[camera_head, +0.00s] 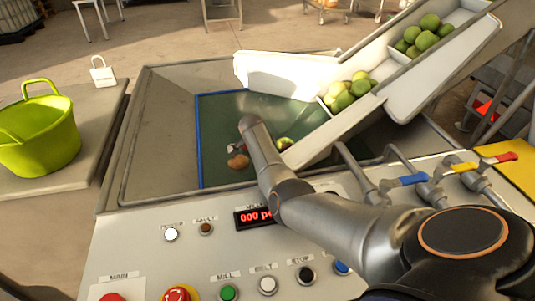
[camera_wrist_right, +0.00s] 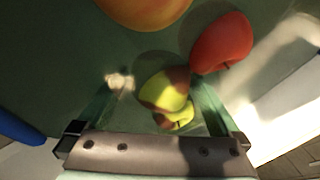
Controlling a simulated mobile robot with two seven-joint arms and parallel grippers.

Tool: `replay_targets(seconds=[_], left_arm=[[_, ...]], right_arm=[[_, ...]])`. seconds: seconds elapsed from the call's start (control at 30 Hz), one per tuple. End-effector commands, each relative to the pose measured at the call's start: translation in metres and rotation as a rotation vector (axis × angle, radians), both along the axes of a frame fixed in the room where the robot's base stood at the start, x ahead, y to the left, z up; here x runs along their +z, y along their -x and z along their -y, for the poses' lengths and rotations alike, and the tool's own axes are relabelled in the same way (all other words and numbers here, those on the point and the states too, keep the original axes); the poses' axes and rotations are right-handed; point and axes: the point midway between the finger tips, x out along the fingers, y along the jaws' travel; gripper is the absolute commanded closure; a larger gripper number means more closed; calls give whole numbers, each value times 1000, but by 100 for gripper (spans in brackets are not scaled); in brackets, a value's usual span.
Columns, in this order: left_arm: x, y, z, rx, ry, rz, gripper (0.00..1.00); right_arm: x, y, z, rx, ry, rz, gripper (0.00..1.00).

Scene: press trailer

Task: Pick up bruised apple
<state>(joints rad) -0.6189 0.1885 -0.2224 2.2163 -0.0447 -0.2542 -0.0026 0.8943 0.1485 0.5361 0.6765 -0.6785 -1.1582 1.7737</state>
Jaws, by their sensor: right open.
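In the right wrist view, a yellow-green apple with a brown patch (camera_wrist_right: 165,90) lies on the green surface (camera_wrist_right: 60,60). My right gripper (camera_wrist_right: 153,90) is open, with its fingers on either side of this apple; I cannot tell whether they touch it. A smaller yellow-green piece (camera_wrist_right: 180,119) shows just below it. A red apple (camera_wrist_right: 222,43) is close by at the right and an orange-yellow apple (camera_wrist_right: 145,10) at the top edge. In the head view my right arm reaches over the green surface and mostly hides the gripper. My left gripper is not in view.
In the head view, a tan fruit (camera_head: 238,161) and a green-red one (camera_head: 284,143) lie in the tray (camera_head: 160,130). A white chute (camera_head: 350,120) holds several green apples at the right. A lime bucket (camera_head: 45,140) stands left. Buttons and valve handles line the front panel.

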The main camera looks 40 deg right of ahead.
Motion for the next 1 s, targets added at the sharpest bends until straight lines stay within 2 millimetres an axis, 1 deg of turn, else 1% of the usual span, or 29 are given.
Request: replay_targets(seconds=[0.1,0.8,1.0], left_arm=[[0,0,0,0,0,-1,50],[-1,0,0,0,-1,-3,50],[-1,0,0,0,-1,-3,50]], right_arm=[[0,0,0,0,0,0,1],[0,0,0,0,0,0,80],[1,0,0,0,1,1,81]])
